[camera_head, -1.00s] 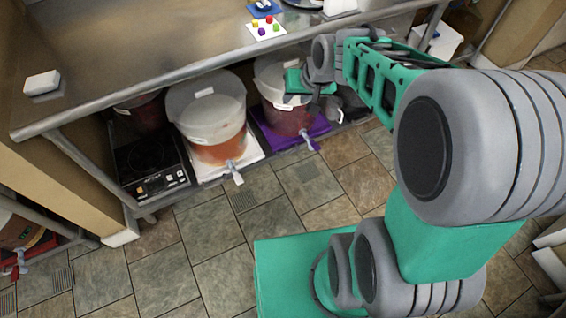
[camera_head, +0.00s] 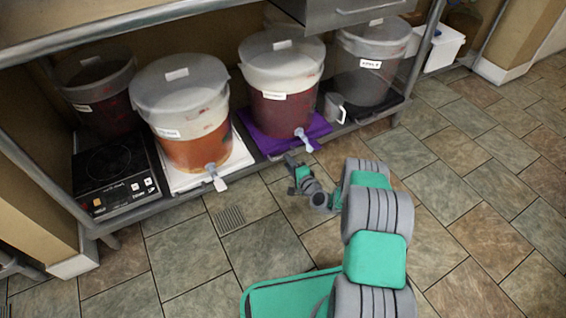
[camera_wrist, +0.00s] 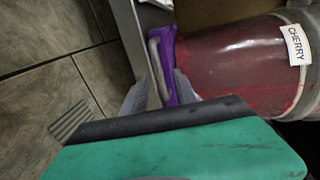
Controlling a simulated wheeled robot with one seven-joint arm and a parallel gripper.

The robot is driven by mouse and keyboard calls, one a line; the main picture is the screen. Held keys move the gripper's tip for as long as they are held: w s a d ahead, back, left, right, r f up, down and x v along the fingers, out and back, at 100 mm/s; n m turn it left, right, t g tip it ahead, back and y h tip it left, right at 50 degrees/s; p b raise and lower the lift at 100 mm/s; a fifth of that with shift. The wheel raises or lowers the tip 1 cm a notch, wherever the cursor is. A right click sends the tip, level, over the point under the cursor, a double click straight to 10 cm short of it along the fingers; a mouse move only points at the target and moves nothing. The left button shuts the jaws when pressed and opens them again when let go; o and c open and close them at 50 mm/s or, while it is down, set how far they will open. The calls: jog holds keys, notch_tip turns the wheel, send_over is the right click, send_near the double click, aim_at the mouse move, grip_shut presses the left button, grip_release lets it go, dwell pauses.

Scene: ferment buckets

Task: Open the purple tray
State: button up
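The purple tray (camera_head: 270,146) lies on the low shelf under a bucket of dark red liquid (camera_head: 283,108), whose white spigot (camera_head: 303,139) hangs over the tray's front. In the wrist view the tray (camera_wrist: 170,50) shows as a purple strip, with a pale grey bar (camera_wrist: 157,66) along its front that looks like a handle. The bucket there reads CHERRY. My gripper (camera_head: 291,174) is low, just in front of the tray. In the wrist view its two fingers (camera_wrist: 160,88) are apart, with the bar's near end between them. I cannot tell whether they touch it.
A bucket of orange liquid (camera_head: 190,125) on a white tray (camera_head: 187,181) and a black hot plate (camera_head: 112,172) stand left. The tiled floor is clear.

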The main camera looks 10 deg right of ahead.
jog(key=b+x, duration=0.1)
jog(key=x, duration=0.4)
jog(key=shift+c, duration=0.2)
grip_shut()
dwell(1.1)
